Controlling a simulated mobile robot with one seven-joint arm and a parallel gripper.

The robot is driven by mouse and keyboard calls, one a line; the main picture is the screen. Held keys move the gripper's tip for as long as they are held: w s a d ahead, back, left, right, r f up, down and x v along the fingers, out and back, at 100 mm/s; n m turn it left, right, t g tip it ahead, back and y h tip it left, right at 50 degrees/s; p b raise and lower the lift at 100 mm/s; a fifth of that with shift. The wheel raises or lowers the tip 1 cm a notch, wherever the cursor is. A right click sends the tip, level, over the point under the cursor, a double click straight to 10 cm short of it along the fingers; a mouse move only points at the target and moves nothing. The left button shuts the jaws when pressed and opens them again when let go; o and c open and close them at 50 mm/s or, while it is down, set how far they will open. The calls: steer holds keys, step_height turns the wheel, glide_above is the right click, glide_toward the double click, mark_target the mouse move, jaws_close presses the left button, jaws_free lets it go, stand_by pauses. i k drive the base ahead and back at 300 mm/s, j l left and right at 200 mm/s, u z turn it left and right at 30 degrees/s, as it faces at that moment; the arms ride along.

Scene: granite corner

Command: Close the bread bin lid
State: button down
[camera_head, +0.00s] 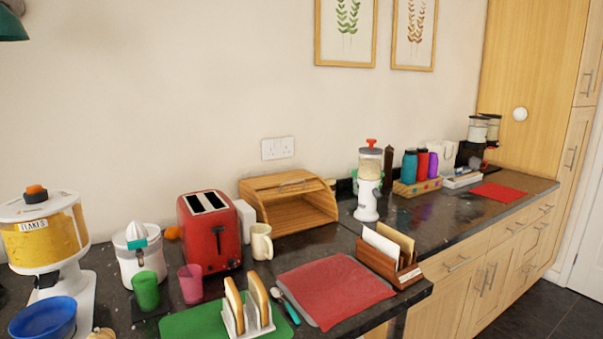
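The wooden bread bin (262,211) stands against the wall near the middle of the counter, right of the red toaster. A small handle shows at the lid's front edge. The bin's left front is partly hidden by a cream mug and a white container. My gripper is not in this view.
The red toaster (209,234) and cream mug (262,242) stand close left of the bin. A dispenser (368,190) stands to its right. A red mat (335,290) and letter rack (391,262) lie in front. Dark counter is bare directly before the bin.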

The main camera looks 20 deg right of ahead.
mark_target(286, 190)
steer(key=i+l, duration=0.1)
steer(key=l, duration=0.5)
steer(key=i+l, duration=0.1)
steer(key=l, duration=0.45)
steer(key=i+l, duration=0.1)
steer(key=l, duration=0.5)
steer(key=i+l, duration=0.1)
steer(key=l, duration=0.45)
steer(key=i+l, duration=0.1)
steer(key=l, duration=0.5)
steer(key=i+j, duration=0.15)
steer(key=i, duration=0.3)
steer(key=i+j, duration=0.2)
steer(key=i, duration=0.3)
steer(key=u, duration=0.05)
